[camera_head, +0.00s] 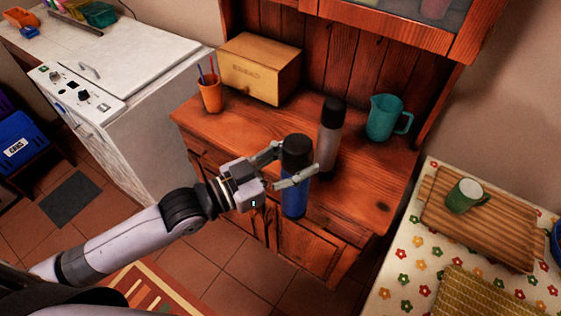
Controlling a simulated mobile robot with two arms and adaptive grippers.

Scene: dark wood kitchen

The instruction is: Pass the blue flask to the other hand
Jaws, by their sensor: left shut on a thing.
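The blue flask (294,196) with a black cap is upright in the camera_head view, in front of the dark wood cabinet. My left gripper (294,168) comes in from the left and is shut on the flask's upper part, with one finger on each side. I cannot tell clearly whether the flask's base touches the wood or hangs in front of the cabinet's edge. My right gripper is not in view.
A grey flask with a black cap (328,138) stands just behind the held flask. A teal jug (384,118), a bread box (259,68) and an orange cup (210,94) stand on the cabinet top (240,124). A floral-covered table (400,262) is at right.

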